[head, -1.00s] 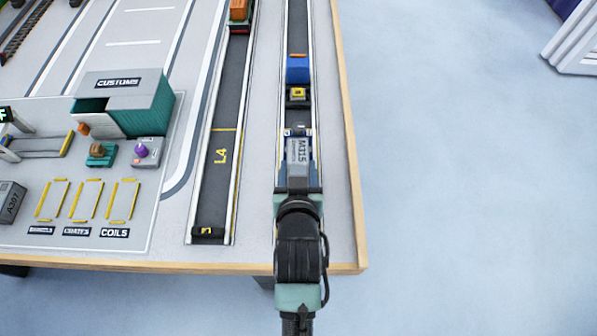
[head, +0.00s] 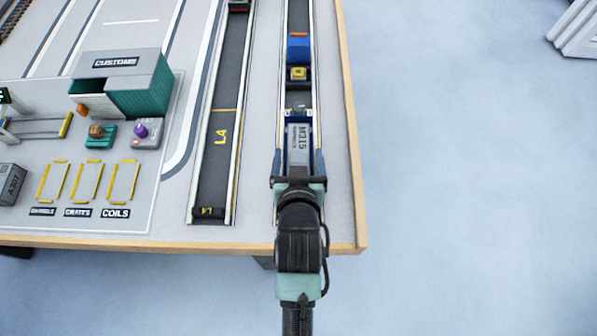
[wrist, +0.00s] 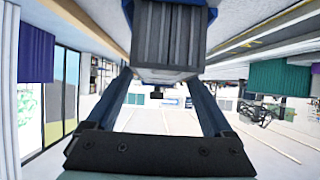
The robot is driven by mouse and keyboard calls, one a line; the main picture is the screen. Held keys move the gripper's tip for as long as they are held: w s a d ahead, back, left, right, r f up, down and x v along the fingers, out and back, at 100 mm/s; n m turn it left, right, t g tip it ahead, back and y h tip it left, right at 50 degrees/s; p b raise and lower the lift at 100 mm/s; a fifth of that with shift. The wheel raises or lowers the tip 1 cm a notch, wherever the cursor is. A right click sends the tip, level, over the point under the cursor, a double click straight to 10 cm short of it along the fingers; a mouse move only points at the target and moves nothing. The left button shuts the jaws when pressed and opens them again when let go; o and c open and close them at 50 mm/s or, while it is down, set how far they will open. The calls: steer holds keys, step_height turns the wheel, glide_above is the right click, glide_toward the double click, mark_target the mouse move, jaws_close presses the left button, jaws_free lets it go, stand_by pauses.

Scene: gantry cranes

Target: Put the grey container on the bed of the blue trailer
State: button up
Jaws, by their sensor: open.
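The grey container (head: 299,142), marked M315, lies lengthwise in the right-hand lane. It appears to rest on the blue trailer (head: 287,117), whose edges show at its far end and along its sides. In the wrist view the container's ribbed end (wrist: 168,35) fills the top middle, with blue trailer parts (wrist: 207,20) beside it. My gripper (head: 298,158) is open, with one finger on each side of the container's near end. The fingers (wrist: 162,78) look apart from its sides in the wrist view. The contact between container and bed is hidden.
Lane L4 (head: 222,150) to the left is clear nearby. Another grey container (head: 11,183), marked A307, sits far left. The table's wooden edge (head: 352,170) runs close on the right.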

steer(key=v, duration=1)
steer(key=shift+s, duration=0.25)
steer(key=shift+r, duration=0.15)
steer(key=w+r+t, duration=0.3)
steer(key=w+r, duration=0.2)
steer(key=r, duration=0.7)
steer(key=w+r+t, duration=0.4)
steer(key=w+r, duration=0.2)
steer(key=r, duration=0.6)
steer(key=s+r+t, duration=0.2)
steer(key=r, duration=0.8)
steer(key=s+r+t, duration=0.3)
steer(key=r, duration=0.8)
steer(key=s+r+t, duration=0.2)
steer(key=r+t, duration=0.1)
steer(key=r, duration=0.7)
steer(key=shift+s+r, duration=0.3)
steer(key=shift+s, duration=0.1)
steer(key=shift+p, duration=0.3)
